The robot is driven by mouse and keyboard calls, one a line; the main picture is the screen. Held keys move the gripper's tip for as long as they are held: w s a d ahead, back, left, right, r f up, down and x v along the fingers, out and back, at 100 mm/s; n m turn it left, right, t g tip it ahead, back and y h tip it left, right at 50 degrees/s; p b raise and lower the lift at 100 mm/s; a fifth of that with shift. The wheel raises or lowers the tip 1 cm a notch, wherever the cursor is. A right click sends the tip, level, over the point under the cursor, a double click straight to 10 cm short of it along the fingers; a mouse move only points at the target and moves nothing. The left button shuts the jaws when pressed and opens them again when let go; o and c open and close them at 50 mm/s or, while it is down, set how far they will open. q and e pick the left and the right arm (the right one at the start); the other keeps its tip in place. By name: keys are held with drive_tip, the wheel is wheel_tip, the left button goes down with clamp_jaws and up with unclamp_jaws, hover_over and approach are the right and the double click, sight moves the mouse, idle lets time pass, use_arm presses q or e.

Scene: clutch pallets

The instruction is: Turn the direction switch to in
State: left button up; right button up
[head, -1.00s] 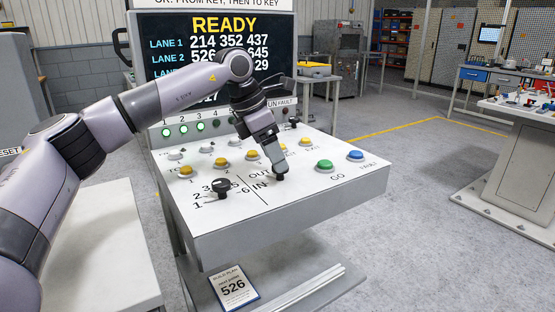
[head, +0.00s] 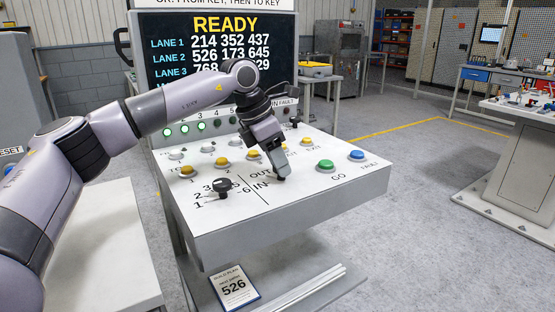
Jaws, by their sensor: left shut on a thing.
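The direction switch (head: 280,179) is a small dark knob on the white sloping control panel (head: 300,204), beside the printed words OUT and IN. My left gripper (head: 279,173) reaches down from above and is shut on the switch. The fingers hide most of the knob, so I cannot tell which way it points. My right gripper is not in view.
A black rotary selector (head: 222,188) with numbers stands to the left on the panel. Yellow buttons (head: 222,162), a green button (head: 325,165) and a blue button (head: 357,156) are near. A screen (head: 216,55) behind reads READY. A build plan card (head: 233,287) lies below.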

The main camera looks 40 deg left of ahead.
use_arm(q)
drive_tip(key=n+y, duration=0.1)
drive_tip(key=n, duration=0.2)
drive_tip(key=n+y, duration=0.1)
drive_tip(key=n, duration=0.2)
drive_tip(key=shift+d+t+b, duration=0.2)
drive_tip(key=shift+t+b, duration=0.2)
drive_tip(key=n+y, duration=0.2)
drive_tip(key=n, duration=0.3)
drive_tip(key=shift+d, duration=0.15)
drive_tip(key=shift+n, duration=0.4)
drive_tip(key=o, duration=1)
drive_tip(key=shift+g, duration=0.3)
drive_tip(key=shift+o, duration=0.2)
drive_tip(key=v, duration=0.7)
drive_tip(key=shift+s+d, duration=0.15)
